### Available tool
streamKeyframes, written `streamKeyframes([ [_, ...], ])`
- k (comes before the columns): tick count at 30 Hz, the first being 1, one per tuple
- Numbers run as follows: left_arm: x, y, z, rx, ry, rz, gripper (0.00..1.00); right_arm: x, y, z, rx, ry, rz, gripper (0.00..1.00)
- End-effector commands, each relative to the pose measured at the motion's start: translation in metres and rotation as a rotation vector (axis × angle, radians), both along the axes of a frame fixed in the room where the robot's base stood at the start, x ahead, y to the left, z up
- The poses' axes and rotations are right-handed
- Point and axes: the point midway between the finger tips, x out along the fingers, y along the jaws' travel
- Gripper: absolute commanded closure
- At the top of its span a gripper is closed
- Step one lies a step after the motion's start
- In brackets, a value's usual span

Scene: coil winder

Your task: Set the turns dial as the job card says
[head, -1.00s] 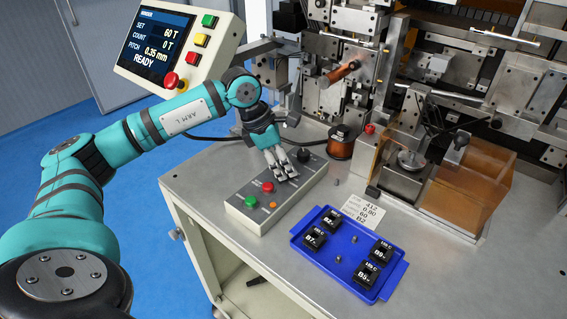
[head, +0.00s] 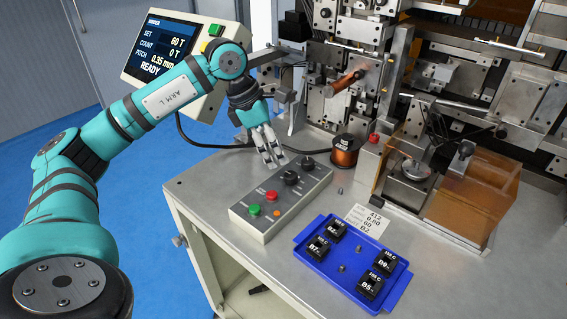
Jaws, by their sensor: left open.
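A grey control box (head: 262,228) on the bench carries two black dials, the nearer one (head: 291,178) and the farther one (head: 308,163), which I cannot tell apart by label. My left gripper (head: 273,161) is open and empty, above the box's far end and apart from both dials. The job card (head: 368,220) lies behind the blue tray and reads A12, 0.80, 60, B2. The winder display (head: 162,45) reads SET 60 T, COUNT 0 T, PITCH 0.35 mm, READY; my arm covers part of its housing. My right gripper is out of view.
The box also has a red button (head: 271,196), a green button (head: 254,210) and a small orange lamp (head: 277,213). A blue tray (head: 303,240) holds several black parts. A copper wire spool (head: 344,151) stands behind the box. Winder machinery fills the back right.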

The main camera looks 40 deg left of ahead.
Motion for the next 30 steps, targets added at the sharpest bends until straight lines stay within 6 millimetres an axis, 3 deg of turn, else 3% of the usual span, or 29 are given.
streamKeyframes([
  [3,-0.005,0.007,0.02,0.0,-0.002,0.001,0.45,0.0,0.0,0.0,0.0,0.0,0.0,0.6],
  [9,-0.01,0.012,0.037,-0.001,-0.001,0.0,0.45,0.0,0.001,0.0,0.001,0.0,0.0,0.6],
  [26,-0.01,0.012,0.038,-0.001,0.001,0.0,0.45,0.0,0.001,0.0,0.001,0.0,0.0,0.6],
  [30,-0.01,0.012,0.049,0.0,0.0,0.0,0.45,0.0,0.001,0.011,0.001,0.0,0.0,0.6],
])
